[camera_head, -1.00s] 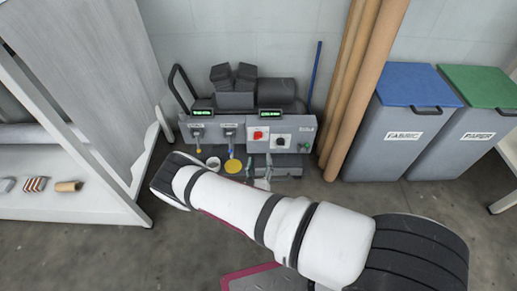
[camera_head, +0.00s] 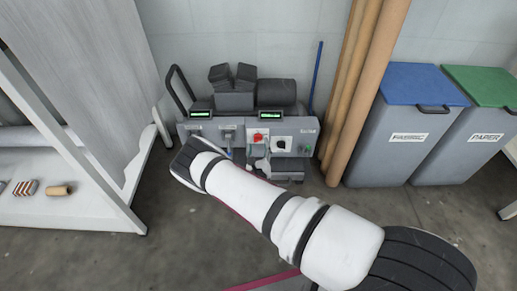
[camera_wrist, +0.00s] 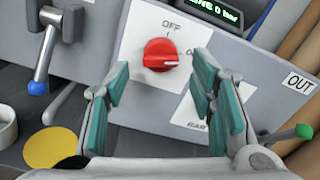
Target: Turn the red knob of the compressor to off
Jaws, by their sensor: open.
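The red knob (camera_wrist: 160,55) sits on a white plate on the compressor's grey front panel (camera_wrist: 95,60). In the wrist view its white mark points right, while the word OFF is printed above it. The knob also shows in the head view (camera_head: 258,138), on the front of the compressor (camera_head: 234,103). My gripper (camera_wrist: 163,82) is open and empty, its two teal fingers spread below and to either side of the knob, apart from it. In the head view my forearm hides the panel's lower left part.
A lever with a blue ball end (camera_wrist: 38,87) is left of the knob, and a green-tipped lever (camera_wrist: 303,131) is at lower right. A yellow disc (camera_wrist: 52,148) lies lower left.

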